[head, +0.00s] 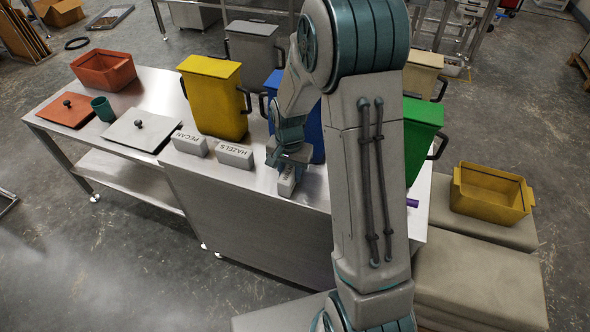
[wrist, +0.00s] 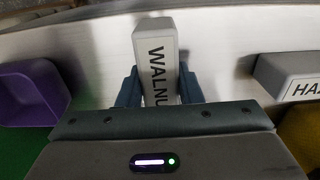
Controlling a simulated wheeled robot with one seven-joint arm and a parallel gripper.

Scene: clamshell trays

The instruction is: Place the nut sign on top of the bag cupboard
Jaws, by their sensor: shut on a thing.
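My gripper (head: 289,160) is shut on a grey block sign with black lettering, the walnut sign (head: 287,182). In the wrist view the walnut sign (wrist: 156,50) sits between the two fingers, its letters reading WALNU, the rest hidden by my gripper (wrist: 160,88). The sign is at the front of the metal cabinet top (head: 255,180), in front of the blue bin; I cannot tell whether it touches the surface. The hazels sign (head: 235,155) and the pecan sign (head: 190,143) stand to its left. I cannot tell which piece is the bag cupboard.
A yellow bin (head: 212,100), a blue bin (head: 318,135) and a green bin (head: 421,135) stand along the top. A purple container (wrist: 30,92) shows in the wrist view. Grey and red lids (head: 68,110) and a teal cup (head: 103,108) lie left. A yellow crate (head: 490,190) stands right.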

